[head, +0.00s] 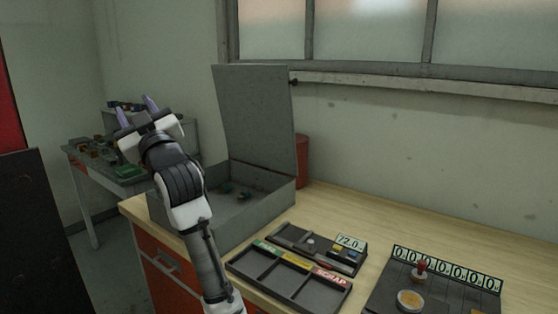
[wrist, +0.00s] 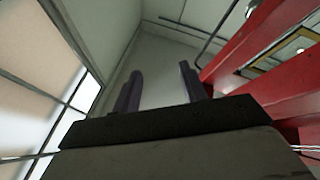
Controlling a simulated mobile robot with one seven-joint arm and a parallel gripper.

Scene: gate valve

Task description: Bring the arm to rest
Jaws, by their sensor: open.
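My gripper (head: 138,110) is raised at the left of the head view, with its two purple-grey fingers pointing up and apart. It is open and nothing shows between the fingers. In the wrist view the gripper (wrist: 160,90) also shows open and empty, with the wall and ceiling beyond it. My arm rises from the bottom of the head view, in front of the left side of the open grey metal box (head: 262,212), and hides part of it.
The box's lid (head: 257,120) stands up. A sorting tray (head: 290,287), a display reading 72.0 (head: 350,243) and a panel with counters (head: 448,268) lie on the wooden bench (head: 370,215). A cluttered side table (head: 135,183) stands behind my gripper. Red beams (wrist: 260,45) show in the wrist view.

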